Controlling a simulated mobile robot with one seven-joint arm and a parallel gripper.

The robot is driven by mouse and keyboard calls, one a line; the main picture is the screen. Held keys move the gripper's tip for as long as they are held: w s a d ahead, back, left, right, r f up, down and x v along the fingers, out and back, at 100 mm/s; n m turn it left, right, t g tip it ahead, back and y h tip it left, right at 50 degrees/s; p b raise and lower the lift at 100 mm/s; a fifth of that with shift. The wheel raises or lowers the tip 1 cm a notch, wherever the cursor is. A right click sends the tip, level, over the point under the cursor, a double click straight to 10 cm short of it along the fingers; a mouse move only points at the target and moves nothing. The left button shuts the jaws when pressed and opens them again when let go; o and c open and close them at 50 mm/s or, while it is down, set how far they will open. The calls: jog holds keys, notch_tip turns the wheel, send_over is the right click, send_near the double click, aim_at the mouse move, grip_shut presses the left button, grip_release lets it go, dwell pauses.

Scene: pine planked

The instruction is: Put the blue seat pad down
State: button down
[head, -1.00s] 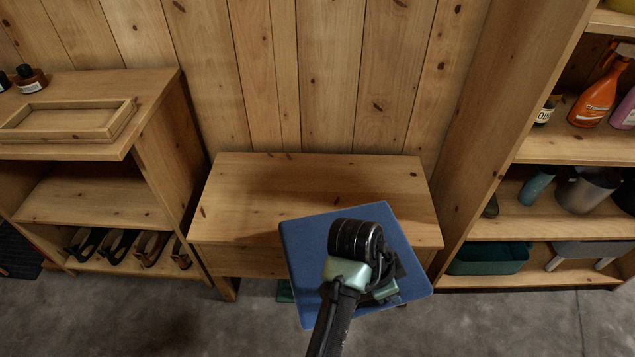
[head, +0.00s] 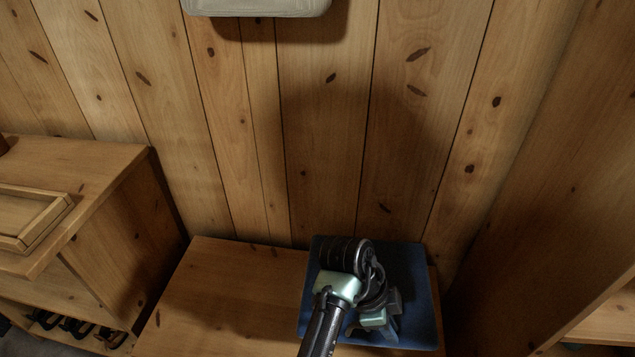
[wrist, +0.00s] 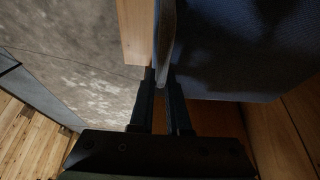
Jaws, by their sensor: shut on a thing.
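The blue seat pad (head: 415,275) is a flat dark blue square in the head view, over the right part of the wooden bench (head: 215,290). My gripper (head: 380,320) is in front of it and hides its middle. In the wrist view, the pad (wrist: 235,50) fills the upper right, and the two fingers of my gripper (wrist: 163,98) are closed on its edge. I cannot tell whether the pad touches the bench top.
A shelf unit with a shallow wooden tray (head: 40,225) on top stands at the left. A tall wooden side panel (head: 540,190) rises at the right. The plank wall (head: 325,120) is behind the bench. The left part of the bench top is bare.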

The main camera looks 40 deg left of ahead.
aim_at(386, 340)
jog(key=shift+w, duration=0.15)
notch_tip(386, 340, down, 5)
jog(key=shift+f+b, duration=0.2)
jog(key=shift+b, duration=0.9)
jog(key=shift+f+b, duration=0.85)
jog(key=shift+f, duration=1.45)
jog(key=shift+r, duration=0.1)
jog(key=c, duration=0.9)
grip_release()
